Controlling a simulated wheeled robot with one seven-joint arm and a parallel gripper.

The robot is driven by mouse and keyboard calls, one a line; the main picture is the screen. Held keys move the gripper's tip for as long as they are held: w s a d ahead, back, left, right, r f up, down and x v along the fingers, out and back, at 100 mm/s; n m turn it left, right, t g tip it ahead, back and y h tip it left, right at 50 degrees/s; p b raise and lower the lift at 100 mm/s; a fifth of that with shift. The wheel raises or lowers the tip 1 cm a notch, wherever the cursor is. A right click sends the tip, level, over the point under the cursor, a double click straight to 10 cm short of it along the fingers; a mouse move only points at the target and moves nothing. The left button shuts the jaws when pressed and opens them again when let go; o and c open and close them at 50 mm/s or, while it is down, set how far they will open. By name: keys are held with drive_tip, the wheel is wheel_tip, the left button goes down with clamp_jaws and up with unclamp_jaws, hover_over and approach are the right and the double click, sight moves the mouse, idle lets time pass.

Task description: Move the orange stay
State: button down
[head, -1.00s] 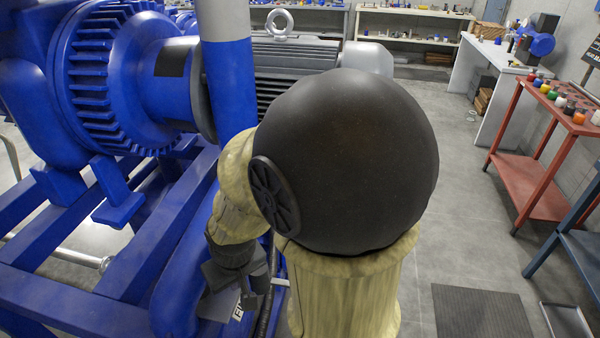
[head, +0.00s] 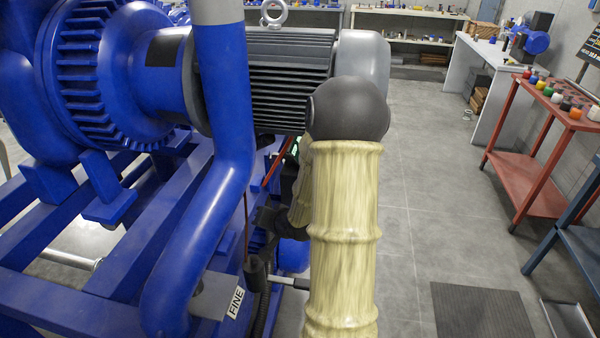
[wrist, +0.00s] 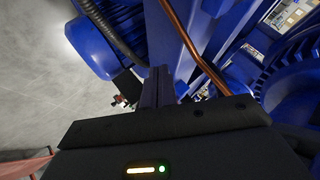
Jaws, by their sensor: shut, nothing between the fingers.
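A thin copper-orange rod (wrist: 190,45), which looks like the orange stay, runs slanting and bent past the blue machine in the wrist view. In the head view a short orange-red length (head: 273,170) shows beside my arm; I cannot tell whether it is the same rod. My gripper (wrist: 160,76) points toward the blue machinery in the wrist view, shut and empty, to the left of the rod's lower part. I see no contact between them. In the head view my forearm hides most of my gripper, and the rod's ends are not clear.
A thick blue pipe (head: 222,110) and blue frame beams (head: 75,225) crowd the left. A grey finned motor (head: 290,75) stands behind my arm. A red table (head: 540,140) stands right; open floor lies between.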

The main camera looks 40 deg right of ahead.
drive_tip(key=s+d+r+m+t+h+b, duration=0.1)
drive_tip(key=s+d+m+t, duration=0.3)
drive_tip(key=d+m, duration=0.3)
drive_tip(key=s+d+r+m+t+h+b, duration=0.1)
drive_tip(key=s+d+r+m+t+h, duration=0.1)
drive_tip(key=s+d+m+t, duration=0.2)
drive_tip(key=d+m+t, duration=0.3)
drive_tip(key=d, duration=0.2)
drive_tip(key=shift+d+r+t+b, duration=0.25)
drive_tip(key=shift+r+t+b, duration=0.05)
drive_tip(key=shift+b, duration=0.1)
drive_tip(key=shift+w, duration=0.1)
drive_tip(key=a+p+x, duration=0.2)
drive_tip(key=x, duration=1)
drive_tip(key=shift+w+a+r, duration=0.3)
drive_tip(key=shift+w+r, duration=0.15)
drive_tip(key=shift+r, duration=0.1)
drive_tip(key=shift+s, duration=0.1)
